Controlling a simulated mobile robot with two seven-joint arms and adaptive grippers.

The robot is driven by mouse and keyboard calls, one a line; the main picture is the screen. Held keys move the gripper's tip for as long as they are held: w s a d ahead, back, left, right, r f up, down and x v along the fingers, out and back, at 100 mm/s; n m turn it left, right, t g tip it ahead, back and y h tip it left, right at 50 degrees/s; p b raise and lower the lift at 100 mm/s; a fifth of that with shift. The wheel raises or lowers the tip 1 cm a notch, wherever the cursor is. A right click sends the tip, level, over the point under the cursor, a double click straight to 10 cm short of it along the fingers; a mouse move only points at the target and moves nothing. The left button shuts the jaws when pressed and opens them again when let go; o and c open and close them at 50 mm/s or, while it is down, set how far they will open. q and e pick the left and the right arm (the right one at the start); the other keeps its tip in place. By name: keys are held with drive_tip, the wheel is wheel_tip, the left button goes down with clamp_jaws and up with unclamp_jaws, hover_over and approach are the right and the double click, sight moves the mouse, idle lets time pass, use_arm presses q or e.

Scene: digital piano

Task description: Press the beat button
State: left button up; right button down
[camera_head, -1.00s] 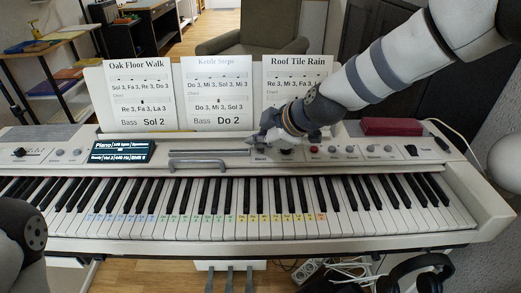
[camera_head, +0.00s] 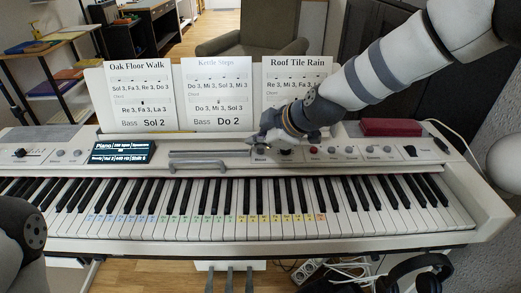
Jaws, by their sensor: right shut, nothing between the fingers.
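The digital piano (camera_head: 130,225) stands across the view, with a control panel above its keys. My right gripper (camera_head: 262,141) is shut and empty, low over the panel's middle, right of the grey slider bar. A small dark button with a label under it (camera_head: 260,147) is right at the fingertips; the label is too small to read surely, and I cannot tell whether the fingers touch the button. The gripper hides part of the panel there. Of my left arm only a dark joint shows at the lower left; its gripper is out of view.
A lit display (camera_head: 122,150) is on the panel's left. Small buttons, one red (camera_head: 314,148), run right of the gripper. Three song sheets (camera_head: 217,92) stand behind the panel. A red box (camera_head: 391,127) lies at the back right. Headphones (camera_head: 420,270) hang at the lower right.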

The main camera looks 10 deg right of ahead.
sight(258, 154)
use_arm(q)
drive_tip(key=shift+w+r, duration=0.3)
drive_tip(key=shift+r, duration=0.05)
use_arm(e)
drive_tip(key=shift+r, duration=0.75)
use_arm(q)
drive_tip(key=shift+w+r+t+p, duration=0.5)
drive_tip(key=shift+w+r+p, duration=0.55)
drive_tip(key=shift+r, duration=0.05)
use_arm(e)
wheel_tip(258, 154, up, 5)
drive_tip(key=shift+f, duration=0.1)
